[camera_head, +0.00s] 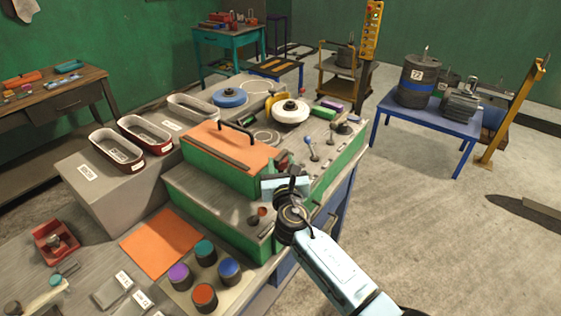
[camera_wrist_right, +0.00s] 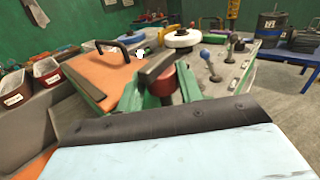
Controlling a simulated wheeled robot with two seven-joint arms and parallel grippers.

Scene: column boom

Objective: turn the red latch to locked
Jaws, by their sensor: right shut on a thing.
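The red latch shows in the right wrist view as a dull red hub (camera_wrist_right: 165,83) with a dark bar handle (camera_wrist_right: 155,68) across its top. My right gripper (camera_wrist_right: 166,92) has its green fingers on either side of it and is shut on it. In the head view my right gripper (camera_head: 285,172) reaches in from the lower right, by the side of the orange-topped green box. A bit of the red latch (camera_head: 281,160) shows just beyond the fingers; the rest is hidden by the gripper. Which way the latch is turned I cannot tell for sure. My left gripper is not in view.
The orange-topped box (camera_head: 222,145) with a black handle stands left of the gripper. A blue-knobbed lever (camera_head: 307,139) and a white wheel (camera_head: 291,111) stand behind. A small red knob (camera_head: 262,211) is at the front left. Open floor lies to the right.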

